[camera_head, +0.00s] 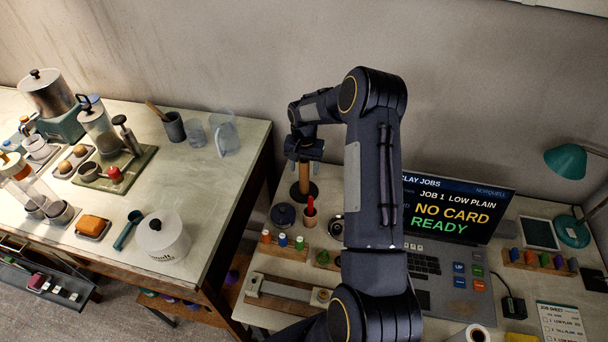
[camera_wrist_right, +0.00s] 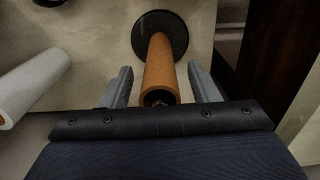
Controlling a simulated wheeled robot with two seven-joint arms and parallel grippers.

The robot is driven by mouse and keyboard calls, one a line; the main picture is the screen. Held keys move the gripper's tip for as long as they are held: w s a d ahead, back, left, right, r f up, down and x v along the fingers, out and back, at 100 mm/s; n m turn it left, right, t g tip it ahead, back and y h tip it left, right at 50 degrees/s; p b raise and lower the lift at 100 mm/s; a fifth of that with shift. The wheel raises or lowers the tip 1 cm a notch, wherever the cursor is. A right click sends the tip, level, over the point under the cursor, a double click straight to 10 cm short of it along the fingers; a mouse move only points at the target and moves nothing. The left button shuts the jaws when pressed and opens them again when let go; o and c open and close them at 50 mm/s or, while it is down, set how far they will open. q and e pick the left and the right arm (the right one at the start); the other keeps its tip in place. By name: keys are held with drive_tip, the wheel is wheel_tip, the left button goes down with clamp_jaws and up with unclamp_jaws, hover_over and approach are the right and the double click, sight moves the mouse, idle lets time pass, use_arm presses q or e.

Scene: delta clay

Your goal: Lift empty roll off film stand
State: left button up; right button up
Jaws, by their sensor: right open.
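The empty roll (camera_head: 303,177) is a bare brown tube standing upright on the film stand, whose round dark base (camera_head: 297,196) rests on the right-hand table by the wall. In the right wrist view the brown roll (camera_wrist_right: 160,65) rises from the black base (camera_wrist_right: 148,22) towards the camera. My right gripper (camera_head: 305,160) is over the top of the roll, pointing down. In the right wrist view its two fingers (camera_wrist_right: 161,85) are open, one on each side of the roll, with gaps visible. My left gripper is not in view.
A white roll (camera_wrist_right: 33,88) stands left of the stand in the wrist view. A dark round lid (camera_head: 283,214) and a red-handled tool in a cup (camera_head: 310,212) are in front of the stand. A laptop (camera_head: 455,210) is to the right. The left table's edge (camera_head: 262,150) is close.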

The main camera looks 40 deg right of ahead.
drive_tip(key=shift+c, duration=0.4)
drive_tip(key=c, duration=0.9)
drive_tip(key=shift+c, duration=0.2)
